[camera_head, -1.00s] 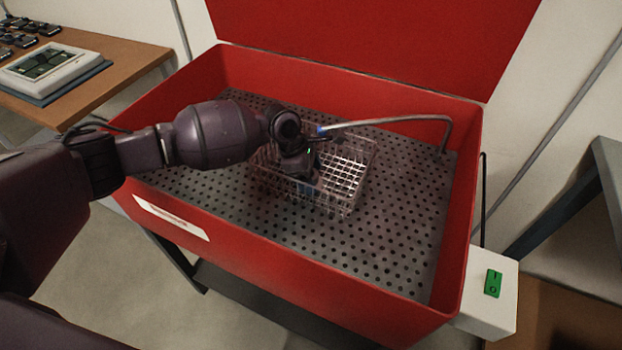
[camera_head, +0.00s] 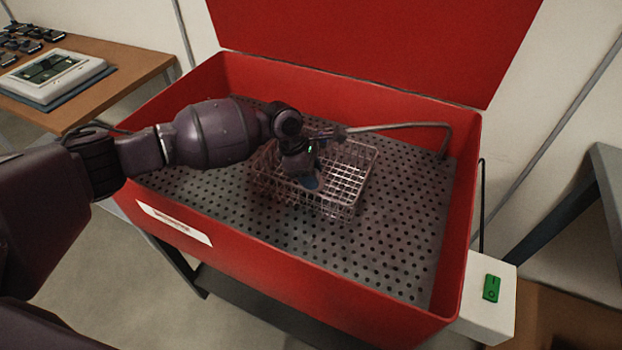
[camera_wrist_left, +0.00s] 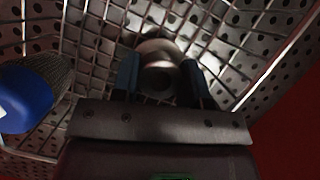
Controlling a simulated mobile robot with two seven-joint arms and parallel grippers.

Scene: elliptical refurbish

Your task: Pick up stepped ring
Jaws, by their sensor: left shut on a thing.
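The stepped ring (camera_wrist_left: 158,72) is a grey, round metal piece with a dark round opening, seen in the left wrist view between my two blue-tipped fingers. My left gripper (camera_wrist_left: 157,82) is shut on it, inside the wire basket (camera_wrist_left: 215,45). In the head view my left gripper (camera_head: 309,182) reaches down into the basket (camera_head: 350,196), and the ring cannot be made out there. My right gripper is not in view.
A brush-like thing with a blue end (camera_wrist_left: 28,98) lies beside the gripper in the basket. The basket stands on the perforated floor (camera_head: 390,235) of a red washing tub (camera_head: 300,305). A bent metal pipe (camera_head: 405,125) reaches over the basket. The tub's front right floor is clear.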

